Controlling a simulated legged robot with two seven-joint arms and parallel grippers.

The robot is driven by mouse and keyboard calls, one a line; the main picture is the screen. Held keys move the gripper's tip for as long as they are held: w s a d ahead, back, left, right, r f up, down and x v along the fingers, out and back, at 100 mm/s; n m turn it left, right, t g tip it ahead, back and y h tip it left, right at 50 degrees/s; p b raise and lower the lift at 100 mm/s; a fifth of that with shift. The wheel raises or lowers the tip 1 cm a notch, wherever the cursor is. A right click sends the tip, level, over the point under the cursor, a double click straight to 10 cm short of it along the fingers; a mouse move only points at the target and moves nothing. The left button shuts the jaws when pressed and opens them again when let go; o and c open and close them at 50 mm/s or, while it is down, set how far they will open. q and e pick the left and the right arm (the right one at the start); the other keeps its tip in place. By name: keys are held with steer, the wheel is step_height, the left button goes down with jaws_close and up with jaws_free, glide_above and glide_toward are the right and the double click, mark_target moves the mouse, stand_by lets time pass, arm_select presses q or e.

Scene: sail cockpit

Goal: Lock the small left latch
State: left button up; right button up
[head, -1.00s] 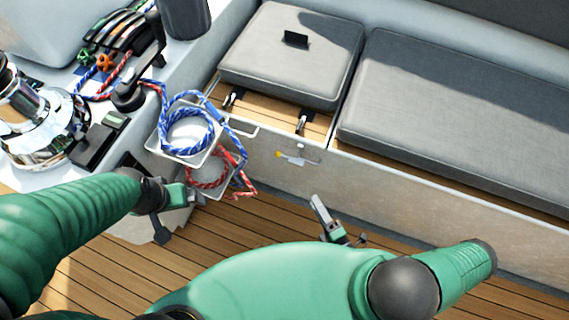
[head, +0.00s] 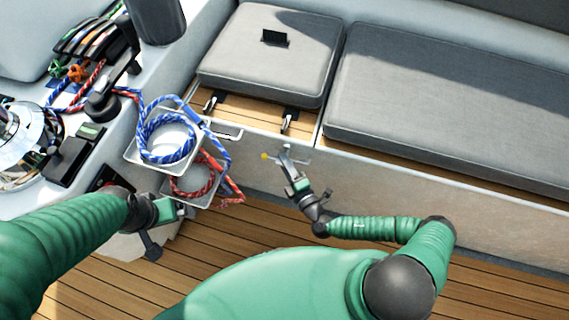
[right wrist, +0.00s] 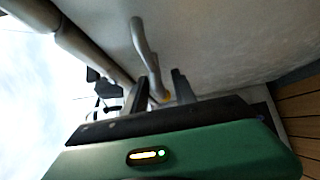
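The small left latch (head: 212,103) is a dark strap with a pale metal end at the seat's front edge, under the left cushion. A similar latch (head: 289,121) sits to its right. My right gripper (head: 286,160) is at the locker's front wall, below the right latch, by a small metal handle with a yellow tip (head: 264,156). In the right wrist view, my right gripper (right wrist: 158,88) has its fingers apart, with a bent metal rod (right wrist: 143,45) just beyond them. My left gripper (head: 182,210) is low by the rope trays; its fingers are too small to read.
A blue rope (head: 166,138) and a red rope (head: 194,178) hang coiled in white trays left of my right gripper. The left cushion (head: 270,55) lies above the latches. A winch (head: 22,135) stands at far left.

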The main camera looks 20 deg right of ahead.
steer(key=shift+a, duration=0.1)
steer(key=c, duration=0.6)
jaws_close()
stand_by(0.7)
